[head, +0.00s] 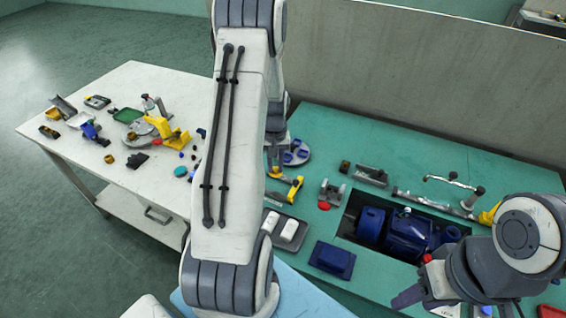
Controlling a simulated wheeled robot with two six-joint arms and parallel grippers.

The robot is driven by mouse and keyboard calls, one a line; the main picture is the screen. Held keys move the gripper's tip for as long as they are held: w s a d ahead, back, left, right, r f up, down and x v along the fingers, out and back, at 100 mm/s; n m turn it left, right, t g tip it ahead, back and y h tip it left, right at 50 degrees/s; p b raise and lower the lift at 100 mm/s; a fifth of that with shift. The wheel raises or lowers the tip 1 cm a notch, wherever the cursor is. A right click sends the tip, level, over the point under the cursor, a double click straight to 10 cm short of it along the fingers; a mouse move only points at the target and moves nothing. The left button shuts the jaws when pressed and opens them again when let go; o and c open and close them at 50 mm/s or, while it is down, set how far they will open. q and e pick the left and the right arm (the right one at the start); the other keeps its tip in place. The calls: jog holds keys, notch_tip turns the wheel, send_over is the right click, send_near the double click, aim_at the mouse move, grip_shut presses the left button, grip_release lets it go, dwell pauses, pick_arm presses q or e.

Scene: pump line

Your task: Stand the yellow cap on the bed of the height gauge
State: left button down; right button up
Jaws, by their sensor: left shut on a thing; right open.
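My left arm crosses the middle of the head view and hides much of what is behind it. My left gripper (273,163) shows just right of the arm, over the green bench, and is shut on a small yellow piece, apparently the yellow cap (274,172). The arm partly hides this grip. A yellow C-shaped piece (295,188) is close beside it. A small grey stand (331,191), possibly the height gauge, is to the right; its bed is too small to make out. My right gripper (418,289) is open at the lower right, partly hidden by its own wrist.
A blue pump (405,235) sits in a recess in the green bench (420,150). A dark blue block (332,259) and a tray with white blocks (270,226) are in front. A grey bracket (370,175) stands behind. A white table (120,185) at left holds several small parts.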

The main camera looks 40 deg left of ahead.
pick_arm(q)
jog(key=shift+w+d+f+b, duration=0.2)
jog(key=shift+d+f+b, duration=0.1)
jog(key=shift+f+b, duration=0.25)
notch_tip(320, 180, down, 4)
jog(key=b, duration=0.2)
jog(key=shift+d+r+b, duration=0.15)
jog(key=shift+b, duration=0.2)
jog(key=shift+f+b, duration=0.5)
jog(key=shift+f, duration=0.35)
jog(key=shift+r, duration=0.1)
jog(key=shift+f, duration=0.25)
dwell(0.3)
jog(key=shift+c, duration=0.6)
grip_release()
jog(key=shift+s, duration=0.1)
